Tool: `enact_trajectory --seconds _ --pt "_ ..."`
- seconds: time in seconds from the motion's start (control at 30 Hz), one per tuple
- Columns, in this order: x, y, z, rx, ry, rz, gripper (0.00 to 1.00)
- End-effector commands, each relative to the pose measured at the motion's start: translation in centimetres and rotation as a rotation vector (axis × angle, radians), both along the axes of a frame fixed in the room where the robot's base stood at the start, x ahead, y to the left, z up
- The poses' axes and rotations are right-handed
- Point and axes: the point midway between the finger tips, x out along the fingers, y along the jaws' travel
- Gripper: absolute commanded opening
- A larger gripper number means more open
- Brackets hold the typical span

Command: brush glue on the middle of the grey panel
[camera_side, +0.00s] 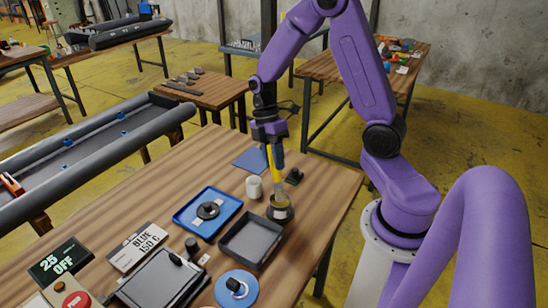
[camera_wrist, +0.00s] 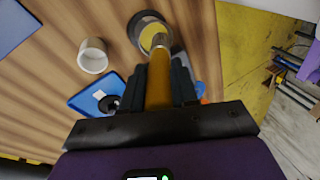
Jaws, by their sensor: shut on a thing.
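My gripper (camera_side: 268,140) is shut on a brush (camera_side: 276,165) with a yellow handle, held nearly upright, bristle end down. The brush also shows in the wrist view (camera_wrist: 159,75). Its lower end is at the mouth of a dark round pot (camera_side: 281,214), over the yellowish inside seen in the wrist view; whether it touches the glue I cannot tell. A flat blue-grey sheet (camera_side: 250,160) lies behind the pot, its corner showing in the wrist view (camera_wrist: 14,25). A dark grey flat panel (camera_side: 160,282) lies at the front left. Which is the grey panel is unclear.
A white cup (camera_side: 254,187) stands close left of the pot. A grey tray (camera_side: 250,241) and a blue tray (camera_side: 190,221) lie nearby. A blue disc (camera_side: 237,289) and label signs (camera_side: 138,246) are at the front. Bare wood lies along the right edge.

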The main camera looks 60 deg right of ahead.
Motion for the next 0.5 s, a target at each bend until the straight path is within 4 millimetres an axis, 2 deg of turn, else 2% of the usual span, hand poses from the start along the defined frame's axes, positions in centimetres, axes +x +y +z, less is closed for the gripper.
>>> enact_trajectory --seconds 0.5 --pt "0.02 0.01 -0.54 0.0 -0.001 0.0 0.0"
